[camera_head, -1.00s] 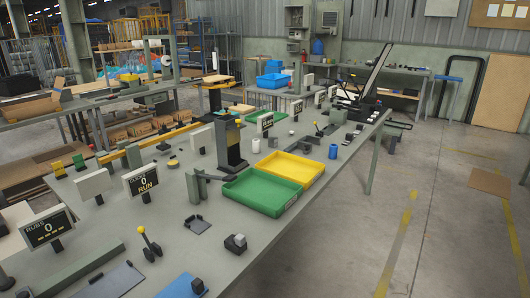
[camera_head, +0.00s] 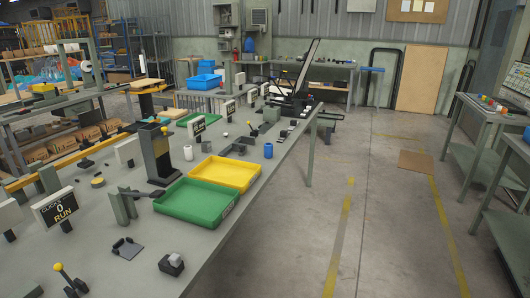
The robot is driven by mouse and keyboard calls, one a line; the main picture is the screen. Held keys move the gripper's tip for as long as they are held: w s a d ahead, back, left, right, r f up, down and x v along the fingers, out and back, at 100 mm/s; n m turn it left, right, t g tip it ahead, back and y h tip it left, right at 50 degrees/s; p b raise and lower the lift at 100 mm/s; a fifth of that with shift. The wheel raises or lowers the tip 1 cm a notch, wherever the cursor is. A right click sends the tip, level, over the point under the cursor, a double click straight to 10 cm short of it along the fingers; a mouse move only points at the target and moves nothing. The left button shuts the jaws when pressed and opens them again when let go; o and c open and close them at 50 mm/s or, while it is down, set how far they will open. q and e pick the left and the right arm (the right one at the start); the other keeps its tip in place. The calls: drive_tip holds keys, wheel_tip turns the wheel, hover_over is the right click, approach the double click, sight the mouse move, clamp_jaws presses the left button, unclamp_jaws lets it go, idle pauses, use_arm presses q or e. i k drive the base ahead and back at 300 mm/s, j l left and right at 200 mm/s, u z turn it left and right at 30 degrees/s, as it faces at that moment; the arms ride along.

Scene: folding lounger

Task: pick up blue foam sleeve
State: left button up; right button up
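A small blue cylinder (camera_head: 268,151), which looks like the blue foam sleeve, stands upright on the long grey workbench (camera_head: 232,250) near its right edge. It is behind and to the right of the yellow tray (camera_head: 257,164). Nothing touches it that I can see. A white cylinder (camera_head: 206,146) stands to its left behind the trays. Neither of my grippers is in view.
A green tray (camera_head: 236,209) sits in front of the yellow one, beside a dark upright post (camera_head: 156,150). A black angled frame (camera_head: 306,65) stands at the bench's far end. Open floor (camera_head: 392,240) lies right of the bench; another table (camera_head: 478,128) stands at the far right.

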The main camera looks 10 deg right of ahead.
sight(268, 147)
drive_tip(key=i+l+u, duration=0.4)
drive_tip(key=i+l, duration=0.6)
